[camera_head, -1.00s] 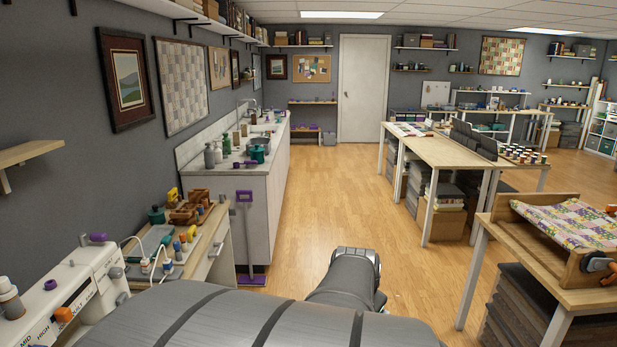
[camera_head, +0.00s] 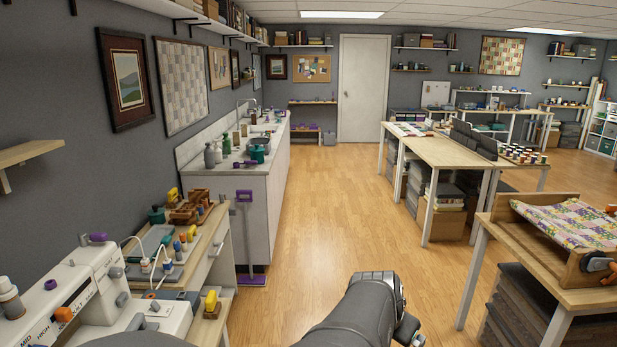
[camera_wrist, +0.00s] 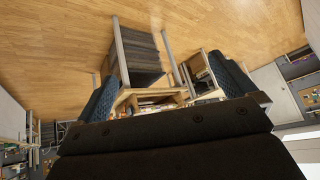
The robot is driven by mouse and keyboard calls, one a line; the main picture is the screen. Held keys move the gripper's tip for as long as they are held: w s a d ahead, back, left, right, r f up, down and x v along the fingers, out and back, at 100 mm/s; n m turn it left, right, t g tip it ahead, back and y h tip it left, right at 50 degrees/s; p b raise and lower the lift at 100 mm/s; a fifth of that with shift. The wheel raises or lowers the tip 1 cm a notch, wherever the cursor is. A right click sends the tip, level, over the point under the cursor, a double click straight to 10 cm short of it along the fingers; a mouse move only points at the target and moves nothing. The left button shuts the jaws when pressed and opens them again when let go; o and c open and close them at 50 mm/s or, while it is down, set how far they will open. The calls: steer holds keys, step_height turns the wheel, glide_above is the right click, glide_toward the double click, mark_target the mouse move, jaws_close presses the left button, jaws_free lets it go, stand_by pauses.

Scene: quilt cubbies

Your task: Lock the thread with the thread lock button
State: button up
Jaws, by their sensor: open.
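A white sewing machine (camera_head: 90,278) stands at the lower left in the head view, cut off by the frame edge. It carries a purple knob (camera_head: 97,237), a purple part (camera_head: 50,285), an orange part (camera_head: 64,314) and the words MID and HIGH. I cannot tell which part is the thread lock button. In the wrist view, my gripper (camera_wrist: 163,70) has two dark blue textured fingers spread apart, with nothing held between them. In the head view only my grey arm shows, right of the machine and well apart from it; the fingers are hidden there.
A wooden table (camera_head: 205,235) with small sewing items stands beside the machine. A sink counter (camera_head: 262,185) runs along the left wall. Worktables (camera_head: 440,152) stand on the right, and one with a quilt frame (camera_head: 560,245) is nearer. The wooden floor (camera_head: 315,215) between is clear.

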steer(key=shift+w+a, duration=0.1)
steer(key=shift+a, duration=0.05)
